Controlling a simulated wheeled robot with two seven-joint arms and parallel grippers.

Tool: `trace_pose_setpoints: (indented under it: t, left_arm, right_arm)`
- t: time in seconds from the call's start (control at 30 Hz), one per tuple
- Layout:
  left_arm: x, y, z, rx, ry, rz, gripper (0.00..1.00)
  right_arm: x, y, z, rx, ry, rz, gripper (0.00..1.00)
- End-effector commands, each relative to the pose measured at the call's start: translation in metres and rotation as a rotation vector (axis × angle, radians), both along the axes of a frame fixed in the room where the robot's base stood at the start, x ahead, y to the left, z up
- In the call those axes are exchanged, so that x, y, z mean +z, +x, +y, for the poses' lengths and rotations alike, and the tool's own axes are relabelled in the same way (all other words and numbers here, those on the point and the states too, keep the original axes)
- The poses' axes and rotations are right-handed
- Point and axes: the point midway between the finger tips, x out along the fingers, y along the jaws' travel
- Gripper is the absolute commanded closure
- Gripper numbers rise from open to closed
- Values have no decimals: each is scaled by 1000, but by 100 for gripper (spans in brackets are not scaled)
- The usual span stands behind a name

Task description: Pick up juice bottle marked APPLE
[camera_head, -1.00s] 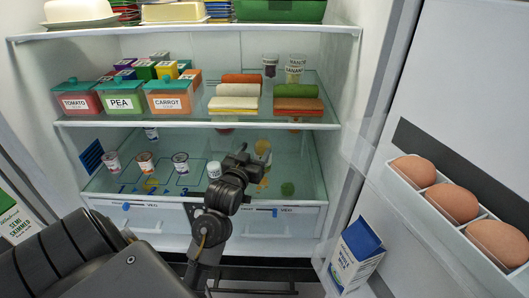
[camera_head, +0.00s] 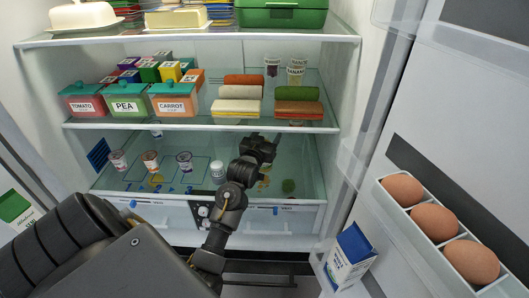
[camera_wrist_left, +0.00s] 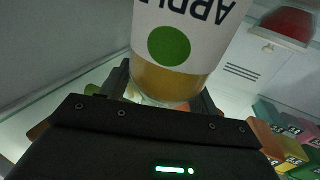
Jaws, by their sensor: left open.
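The juice bottle marked APPLE (camera_wrist_left: 178,45) fills the top of the left wrist view, with a white label, a green dot and amber juice below. The lettering is upside down there. My left gripper (camera_head: 260,146) reaches into the fridge over the lower glass shelf and is open. In the wrist view its fingers lie on both sides of the bottle's amber end; I cannot tell whether they touch it. In the head view my gripper hides the bottle. My right gripper is not in view.
Small pots (camera_head: 151,161) and a white-capped jar (camera_head: 217,171) stand left of my gripper on the lower shelf. The open door at right holds eggs (camera_head: 435,222) and a milk carton (camera_head: 350,255).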

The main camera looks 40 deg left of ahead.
Motion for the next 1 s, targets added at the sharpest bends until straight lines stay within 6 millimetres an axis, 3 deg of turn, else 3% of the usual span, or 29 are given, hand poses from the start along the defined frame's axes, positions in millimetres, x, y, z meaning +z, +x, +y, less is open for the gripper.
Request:
trace_pose_setpoints:
  t: [0.17, 0.63, 1.0]
  left_arm:
    - [-1, 0, 0, 0, 0, 0, 40]
    - [-1, -1, 0, 0, -1, 2, 100]
    - [-3, -1, 0, 0, -2, 6, 100]
  right_arm:
    - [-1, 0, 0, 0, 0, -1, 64]
    - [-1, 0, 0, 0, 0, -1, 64]
    - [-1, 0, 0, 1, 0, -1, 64]
